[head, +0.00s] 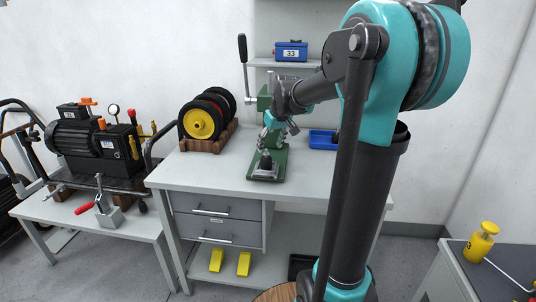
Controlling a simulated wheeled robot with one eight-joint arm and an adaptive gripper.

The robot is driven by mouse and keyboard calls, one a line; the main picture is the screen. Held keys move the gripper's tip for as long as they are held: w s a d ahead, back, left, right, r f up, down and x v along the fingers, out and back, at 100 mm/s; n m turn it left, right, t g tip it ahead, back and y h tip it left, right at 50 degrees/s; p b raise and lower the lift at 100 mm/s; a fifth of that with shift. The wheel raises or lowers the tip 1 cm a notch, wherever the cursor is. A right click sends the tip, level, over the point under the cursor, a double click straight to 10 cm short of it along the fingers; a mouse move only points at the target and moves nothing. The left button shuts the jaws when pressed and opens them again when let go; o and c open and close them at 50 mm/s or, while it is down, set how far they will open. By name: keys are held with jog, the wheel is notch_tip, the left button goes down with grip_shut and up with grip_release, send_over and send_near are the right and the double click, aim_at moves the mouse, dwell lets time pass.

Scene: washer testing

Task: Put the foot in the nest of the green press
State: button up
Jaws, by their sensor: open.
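The green press (281,164) stands on the grey workbench, with a flat base at the front and a column behind. A long lever with a black knob (242,48) rises at its left. A small dark piece (266,161), which looks like the foot, sits upright on the press base. Its exact seating in the nest is too small to tell. My gripper (277,137) is open, just above and behind the dark piece, in front of the press column. It looks apart from the piece. My wrist hides much of the upper press.
A wooden rack (205,145) with yellow-hubbed wheels stands left of the press. A blue bin (322,140) lies to the right. A shelf (284,63) with a blue box marked 33 hangs behind. The bench top (195,172) is clear at front left.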

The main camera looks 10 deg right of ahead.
jog(key=s+d+f+m, duration=0.1)
jog(key=s+f, duration=0.5)
jog(key=s, duration=0.3)
jog(key=s+d+f+m+h, duration=0.1)
jog(key=s+f, duration=0.5)
jog(key=s, duration=0.3)
jog(key=s+d+f+m, duration=0.1)
jog(key=s+f, duration=0.5)
jog(key=s, duration=0.3)
jog(key=shift+s+m+h, duration=0.15)
jog(key=shift+m+h, duration=0.15)
jog(key=shift+m, duration=0.1)
